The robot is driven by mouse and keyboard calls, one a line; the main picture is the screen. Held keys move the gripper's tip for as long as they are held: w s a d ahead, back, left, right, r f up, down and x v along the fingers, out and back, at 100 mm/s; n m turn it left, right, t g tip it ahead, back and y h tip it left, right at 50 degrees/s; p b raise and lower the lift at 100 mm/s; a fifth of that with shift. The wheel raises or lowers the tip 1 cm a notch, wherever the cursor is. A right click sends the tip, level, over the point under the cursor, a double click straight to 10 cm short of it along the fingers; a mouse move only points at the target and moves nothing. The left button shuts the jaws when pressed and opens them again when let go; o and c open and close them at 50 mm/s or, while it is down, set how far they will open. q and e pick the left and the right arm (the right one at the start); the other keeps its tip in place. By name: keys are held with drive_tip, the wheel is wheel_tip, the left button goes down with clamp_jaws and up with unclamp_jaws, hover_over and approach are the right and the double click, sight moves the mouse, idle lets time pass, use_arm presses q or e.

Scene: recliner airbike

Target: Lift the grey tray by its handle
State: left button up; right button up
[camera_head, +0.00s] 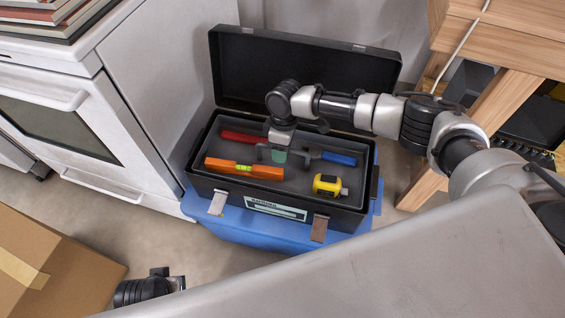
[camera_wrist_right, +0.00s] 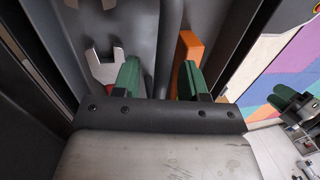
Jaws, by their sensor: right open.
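The grey tray (camera_head: 290,182) sits inside an open black toolbox (camera_head: 235,196) and holds several tools. Its handle, a grey bar (camera_wrist_right: 169,45), runs between the two green fingers of my right gripper (camera_wrist_right: 159,68) in the right wrist view. The fingers are apart, one on each side of the bar. In the head view my right gripper (camera_head: 278,155) is low over the middle of the tray and hides part of the handle. My left gripper (camera_head: 165,281) is at the bottom left, only partly visible, away from the toolbox; its fingers cannot be made out.
An orange level (camera_head: 243,169), a yellow tape measure (camera_head: 328,185), a red-handled tool (camera_head: 243,137) and a blue-handled tool (camera_head: 338,159) lie in the tray. The toolbox lid (camera_head: 300,75) stands open behind. A white oven (camera_head: 60,110) is left, wooden legs (camera_head: 440,165) right, a cardboard box (camera_head: 50,265) front left.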

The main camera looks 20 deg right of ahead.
clamp_jaws()
drive_tip(key=shift+r, duration=0.15)
idle(0.4)
drive_tip(key=shift+w+r, duration=0.1)
